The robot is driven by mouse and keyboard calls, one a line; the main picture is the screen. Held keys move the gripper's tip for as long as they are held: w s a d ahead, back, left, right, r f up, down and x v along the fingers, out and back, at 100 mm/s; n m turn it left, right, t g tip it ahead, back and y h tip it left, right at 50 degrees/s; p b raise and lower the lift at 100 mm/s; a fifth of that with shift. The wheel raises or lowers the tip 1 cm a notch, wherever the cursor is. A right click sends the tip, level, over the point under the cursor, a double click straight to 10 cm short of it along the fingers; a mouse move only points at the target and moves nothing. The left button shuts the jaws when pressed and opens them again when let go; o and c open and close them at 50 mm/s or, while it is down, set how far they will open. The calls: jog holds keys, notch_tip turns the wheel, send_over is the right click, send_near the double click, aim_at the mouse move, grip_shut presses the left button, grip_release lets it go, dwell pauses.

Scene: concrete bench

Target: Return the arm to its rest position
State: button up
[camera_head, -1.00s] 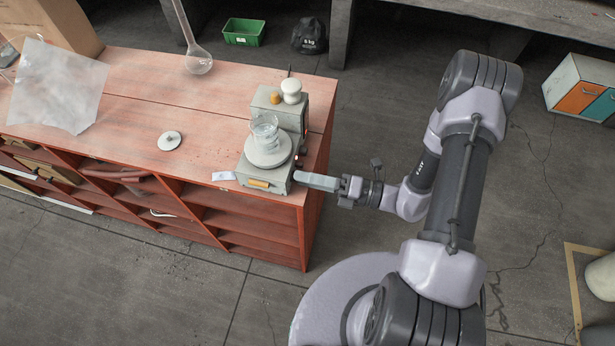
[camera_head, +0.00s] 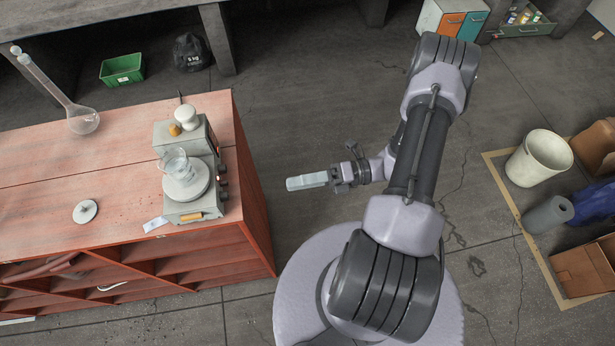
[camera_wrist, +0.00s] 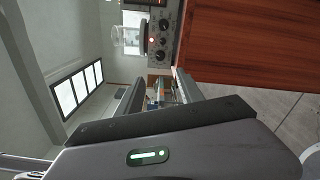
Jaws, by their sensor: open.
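My gripper (camera_head: 306,182) is at the end of my arm, in the open space to the right of the red bench (camera_head: 256,215). It points left toward the bench and is apart from it, over the floor. In the wrist view my two fingers (camera_wrist: 160,92) stand apart with nothing between them. My arm is bent, with its upper links raised to the right of the gripper.
A grey hotplate device (camera_head: 195,209) with a glass beaker (camera_head: 177,165) stands near the bench's right end. A long-necked flask (camera_head: 84,121) is farther back. A white bucket (camera_head: 539,158) and boxes stand on the right. The floor between is clear.

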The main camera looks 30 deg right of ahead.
jog(key=shift+v, duration=1.2)
jog(key=s+a+r+n+h+b, duration=0.1)
jog(key=a+r+n+h, duration=0.2)
jog(key=n, duration=0.7)
jog(key=s+a+r+n+h+b, duration=0.2)
jog(key=a+r+n+h, duration=0.2)
jog(key=r+n+h, duration=0.3)
jog(key=s+a+r+n+h+b, duration=0.2)
jog(key=r+n+h, duration=0.3)
jog(key=r+n, duration=0.7)
jog(key=a+n, duration=0.1)
jog(key=n, duration=0.2)
jog(key=shift+s+a+r, duration=0.2)
jog(key=shift+s+r, duration=0.05)
jog(key=shift+r, duration=0.15)
